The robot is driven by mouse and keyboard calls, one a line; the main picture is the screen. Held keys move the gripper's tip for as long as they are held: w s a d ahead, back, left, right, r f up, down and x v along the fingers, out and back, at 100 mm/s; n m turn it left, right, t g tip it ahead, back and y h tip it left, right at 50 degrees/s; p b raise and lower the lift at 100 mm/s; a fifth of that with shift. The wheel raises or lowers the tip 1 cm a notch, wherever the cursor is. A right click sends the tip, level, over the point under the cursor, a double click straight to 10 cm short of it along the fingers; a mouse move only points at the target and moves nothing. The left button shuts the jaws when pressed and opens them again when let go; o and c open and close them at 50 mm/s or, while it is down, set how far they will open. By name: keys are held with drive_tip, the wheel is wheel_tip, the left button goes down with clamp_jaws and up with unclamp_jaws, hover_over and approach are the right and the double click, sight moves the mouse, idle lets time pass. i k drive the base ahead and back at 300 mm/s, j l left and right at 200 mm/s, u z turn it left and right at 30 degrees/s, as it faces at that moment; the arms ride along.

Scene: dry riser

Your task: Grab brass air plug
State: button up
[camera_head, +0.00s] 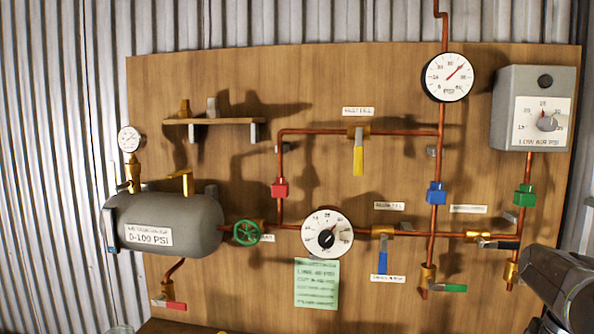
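A small brass piece (184,109), which looks like the brass air plug, stands upright on the left part of a small wooden shelf (228,121) at the upper left of the board. It is too small to make out in detail. A grey piece (211,108) stands just to its right, apart from it. A dark grey part of what looks like my arm enters at the lower right edge, far from the shelf. My gripper's fingers do not show.
Red pipes with gauges and coloured valves cover the wooden board (200,70). A grey tank (170,224) with a small gauge (129,139) on top sits below the shelf. A grey alarm box (534,80) hangs at the upper right. Open space surrounds the shelf.

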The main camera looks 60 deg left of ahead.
sight(184, 113)
drive_tip(key=k+u, duration=0.15)
drive_tip(key=u, duration=0.3)
drive_tip(key=k+j+u, duration=0.1)
drive_tip(key=u, duration=0.8)
drive_tip(key=l+u, duration=0.1)
drive_tip(key=u, duration=0.3)
drive_tip(key=i+l+u, duration=0.1)
drive_tip(key=u, duration=0.35)
drive_tip(key=l+u, duration=0.1)
drive_tip(key=u, duration=0.7)
